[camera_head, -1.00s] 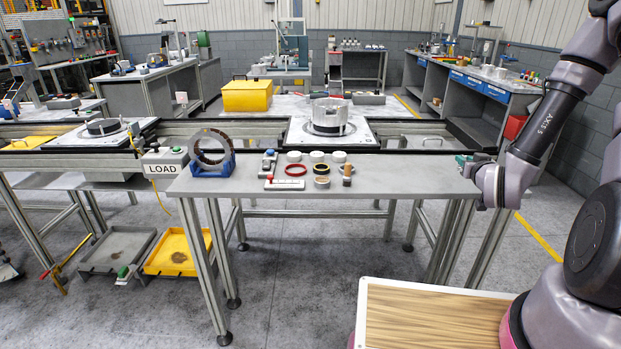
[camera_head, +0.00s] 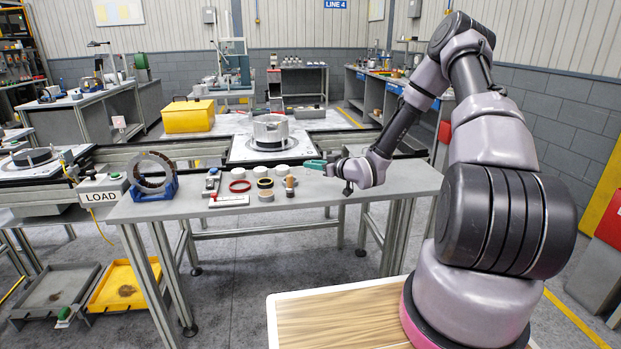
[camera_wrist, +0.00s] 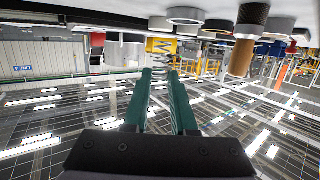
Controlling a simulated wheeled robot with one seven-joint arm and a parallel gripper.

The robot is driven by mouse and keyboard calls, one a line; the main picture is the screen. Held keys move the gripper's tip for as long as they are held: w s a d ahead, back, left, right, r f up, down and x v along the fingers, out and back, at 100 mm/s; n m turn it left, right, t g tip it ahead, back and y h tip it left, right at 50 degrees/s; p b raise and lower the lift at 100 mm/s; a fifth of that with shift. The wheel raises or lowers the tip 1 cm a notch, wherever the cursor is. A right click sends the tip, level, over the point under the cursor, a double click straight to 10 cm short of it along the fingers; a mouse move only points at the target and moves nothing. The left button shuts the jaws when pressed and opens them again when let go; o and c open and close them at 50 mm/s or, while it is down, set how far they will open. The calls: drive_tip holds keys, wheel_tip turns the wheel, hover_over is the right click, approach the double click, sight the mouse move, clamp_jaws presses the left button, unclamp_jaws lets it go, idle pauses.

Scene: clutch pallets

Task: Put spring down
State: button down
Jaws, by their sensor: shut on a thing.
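My gripper (camera_head: 312,164) has green fingers and hangs low over the right part of the grey workbench (camera_head: 370,184), just right of a group of small parts. In the wrist view my gripper (camera_wrist: 161,73) has its fingers close together. A small silver coil, the spring (camera_wrist: 183,65), shows at the fingertips, and the gripper is shut on it. The spring is too small to make out in the head view. The bench surface shows along the top of the wrist view, which looks upside down.
Several white rings (camera_head: 261,171), a red ring (camera_head: 240,186) and a brown-topped cylinder (camera_head: 290,184) stand left of my gripper. A large ring in a blue stand (camera_head: 153,175) is at the bench's left. A metal housing (camera_head: 270,132) sits behind. The bench's right end is clear.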

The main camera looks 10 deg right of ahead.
drive_tip(key=shift+d+f, duration=0.1)
drive_tip(key=shift+f, duration=2.1)
drive_tip(key=c, duration=1.2)
unclamp_jaws()
drive_tip(key=shift+f, duration=0.15)
drive_tip(key=o, duration=0.5)
